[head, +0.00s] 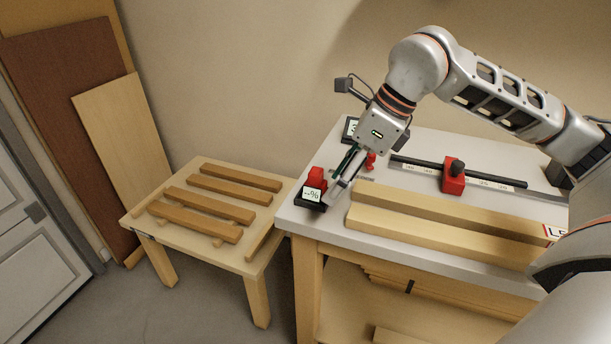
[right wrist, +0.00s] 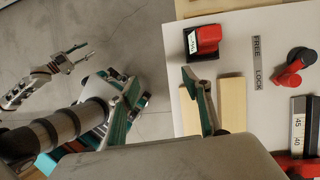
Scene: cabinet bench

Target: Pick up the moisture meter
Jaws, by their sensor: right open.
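The moisture meter (head: 316,180) is a red device at the bench's left corner, in a black holder with a white label (head: 312,194) marked with a percent sign. It also shows in the right wrist view (right wrist: 208,38), at the top, beyond the fingertips. My right gripper (head: 342,184) is open, with its fingers pointing down just right of the meter in the head view. In the right wrist view its fingers (right wrist: 158,78) are spread with nothing between them. My left gripper (right wrist: 80,58) shows small at the left of the right wrist view, away from the bench; its opening is unclear.
Two long pale timber pieces (head: 440,227) lie along the bench front. Behind them are a dark rail (head: 420,168) with a red stop block (head: 453,180) and a red lever (right wrist: 290,75) beside a FREE/LOCK plate (right wrist: 257,48). A low table (head: 150,228) with wooden slats stands left.

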